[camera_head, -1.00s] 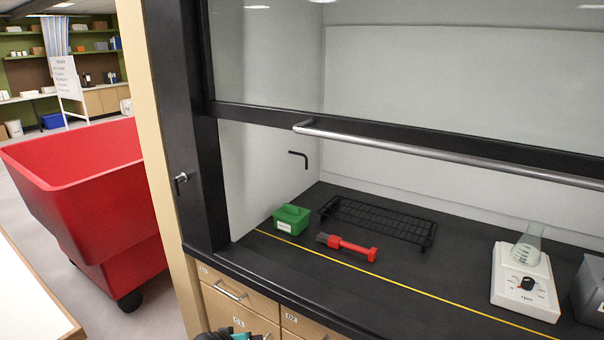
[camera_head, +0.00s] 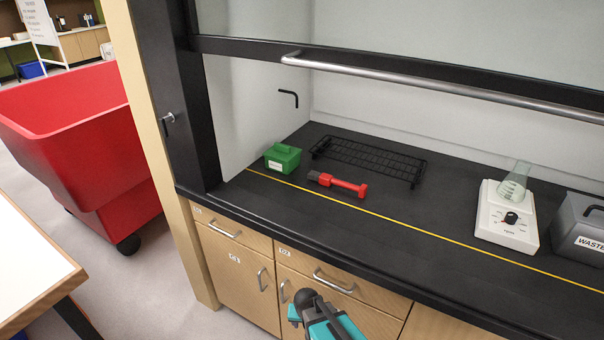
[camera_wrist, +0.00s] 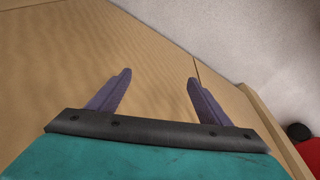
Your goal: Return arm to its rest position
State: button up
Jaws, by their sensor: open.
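My gripper (camera_wrist: 156,92) shows in the wrist view with its two purple fingers spread apart and nothing between them. Behind the fingers is a plain wooden surface, with pale floor at the upper right. In the head view, part of my teal and black arm (camera_head: 325,322) shows at the bottom, in front of the wooden cabinet (camera_head: 240,268) below the hood; the fingertips cannot be made out there.
On the black hood counter (camera_head: 420,230) are a green box (camera_head: 283,158), a red-handled tool (camera_head: 338,185), a black wire rack (camera_head: 370,160), a white stirrer (camera_head: 507,217) with a flask (camera_head: 514,182), and a grey waste box (camera_head: 580,230). A red cart (camera_head: 85,160) and white table (camera_head: 32,255) stand left.

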jog(key=s+d+g+p, duration=0.1)
jog(key=s+d+g, duration=0.1)
jog(key=s+d, duration=0.3)
jog(key=s+d+f+g+p, duration=0.1)
jog(key=s+d+g+p, duration=0.1)
jog(key=s, duration=1.2)
jog(key=s+d+n+g+y+p, duration=0.1)
jog(key=s+d+g+p, duration=0.1)
jog(key=s+d+g, duration=0.2)
jog(key=s+d, duration=0.3)
jog(key=s, duration=0.2)
jog(key=shift+s+d+f, duration=0.15)
jog(key=shift+d+f, duration=0.05)
jog(key=shift+d, duration=0.15)
